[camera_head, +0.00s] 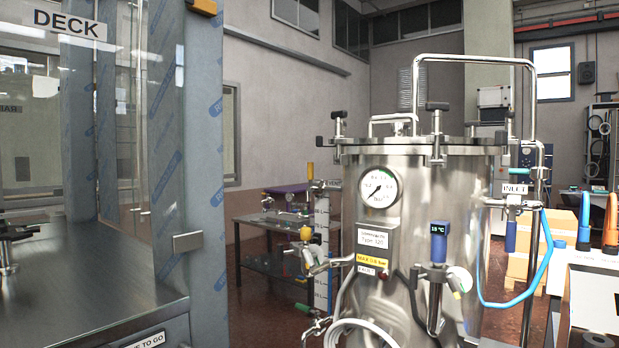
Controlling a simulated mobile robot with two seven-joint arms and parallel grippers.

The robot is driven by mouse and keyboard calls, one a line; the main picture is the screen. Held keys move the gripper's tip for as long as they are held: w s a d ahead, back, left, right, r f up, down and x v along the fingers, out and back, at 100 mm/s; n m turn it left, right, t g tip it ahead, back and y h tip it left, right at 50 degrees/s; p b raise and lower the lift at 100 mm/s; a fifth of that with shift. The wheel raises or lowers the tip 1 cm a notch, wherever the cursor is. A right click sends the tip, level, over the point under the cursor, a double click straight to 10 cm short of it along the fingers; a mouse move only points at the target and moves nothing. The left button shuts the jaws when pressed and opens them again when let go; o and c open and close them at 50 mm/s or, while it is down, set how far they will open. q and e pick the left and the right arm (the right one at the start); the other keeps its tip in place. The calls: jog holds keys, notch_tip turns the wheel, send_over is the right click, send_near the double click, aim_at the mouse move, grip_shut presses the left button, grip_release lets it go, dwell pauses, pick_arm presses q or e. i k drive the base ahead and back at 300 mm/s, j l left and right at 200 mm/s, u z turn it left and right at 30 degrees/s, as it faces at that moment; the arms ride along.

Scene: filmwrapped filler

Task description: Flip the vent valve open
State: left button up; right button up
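A steel pressure tank (440,200) with a clamped lid stands right of centre. A round dial gauge (379,188) is on its front. A valve with a yellow knob (306,234) sticks out at the tank's left side. A valve with a hanging blue handle (510,236) sits at the right under an "INLET" label (515,189). Neither of my grippers shows.
A film-wrapped cabinet (203,150) marked "DECK" with a steel worktop (90,290) fills the left. A low dark table (270,250) with metal fittings stands behind. A blue hose (500,304) loops at the right beside a white bench (600,262). A steel tube frame (475,58) rises over the tank.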

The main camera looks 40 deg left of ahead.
aim_at(311, 165)
jog(key=i+j, duration=0.15)
jog(key=j, duration=0.2)
jog(key=i+j+z, duration=0.1)
jog(key=j, duration=0.3)
jog(key=i+j, duration=0.2)
jog(key=j, duration=0.15)
jog(key=i+j+z, duration=0.1)
jog(key=j, duration=0.3)
